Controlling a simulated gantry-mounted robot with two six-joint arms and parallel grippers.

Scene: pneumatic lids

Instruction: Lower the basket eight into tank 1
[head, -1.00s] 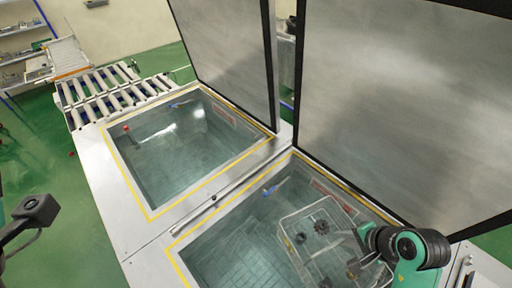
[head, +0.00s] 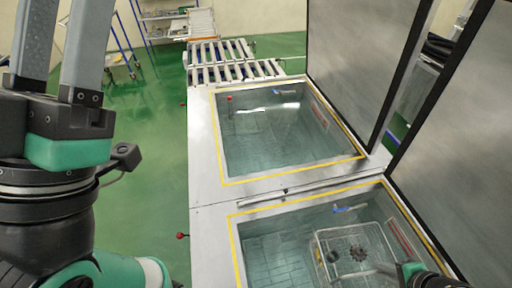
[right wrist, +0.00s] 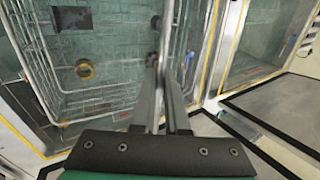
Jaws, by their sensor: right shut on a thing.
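A wire basket (head: 318,243) with dark gear-like parts is within the opening of the near tank (head: 232,240) in the head view. Its number and exact depth cannot be read. My right gripper (head: 408,272) is at the basket's right side, partly cut off by the frame. In the right wrist view, its fingers (right wrist: 160,75) are shut on the rim of the basket (right wrist: 38,62). No tank number is legible. My left gripper (head: 62,45) is raised at the left, its fingertips beyond the top of the frame.
The far tank (head: 208,150) holds clear liquid and shows no basket. Raised grey lids (head: 365,60) stand along the right of both tanks. A roller conveyor (head: 235,65) lies beyond the far tank. The green floor (head: 150,210) at left is open.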

